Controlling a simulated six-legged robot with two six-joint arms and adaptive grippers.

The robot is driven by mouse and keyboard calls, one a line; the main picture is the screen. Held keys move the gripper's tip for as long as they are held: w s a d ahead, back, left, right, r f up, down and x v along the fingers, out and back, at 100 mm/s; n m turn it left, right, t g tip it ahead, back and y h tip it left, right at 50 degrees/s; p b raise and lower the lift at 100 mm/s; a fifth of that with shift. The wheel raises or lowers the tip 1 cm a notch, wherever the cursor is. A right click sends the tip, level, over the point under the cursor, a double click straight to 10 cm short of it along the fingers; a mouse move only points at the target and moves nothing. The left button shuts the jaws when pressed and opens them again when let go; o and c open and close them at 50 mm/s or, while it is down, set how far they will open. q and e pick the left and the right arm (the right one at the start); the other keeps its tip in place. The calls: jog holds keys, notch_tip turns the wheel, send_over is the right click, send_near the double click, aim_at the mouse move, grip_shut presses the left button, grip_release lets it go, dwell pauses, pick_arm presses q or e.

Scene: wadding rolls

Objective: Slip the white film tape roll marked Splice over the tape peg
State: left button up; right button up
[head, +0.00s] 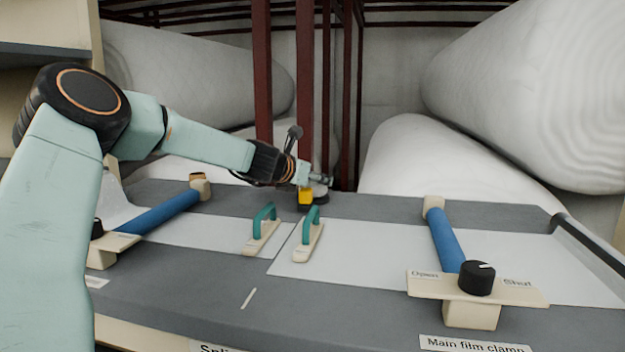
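My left arm reaches in from the left, and its gripper (318,181) is at the far edge of the grey table, near the middle. A small yellow block (305,197) is just below the gripper, and a small dark round thing with a pale top (320,194) is beside it. The gripper overlaps these, so I cannot tell whether it touches or grips either one. No roll marked Splice can be read, and I cannot make out the tape peg. My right gripper is out of view.
Two green-handled pale blocks (262,230) (309,234) stand on white film sheets. Blue rollers (162,212) (446,240) lie left and right. A black knob (477,278) sits on the Open/Shut plate. Red posts (306,95) and large white rolls (440,155) stand behind.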

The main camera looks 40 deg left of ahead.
pick_arm(q)
jog(key=shift+f+b, duration=0.35)
jog(key=shift+f, duration=0.05)
jog(key=o, duration=0.9)
jog(key=shift+r, duration=0.1)
jog(key=shift+c, duration=0.2)
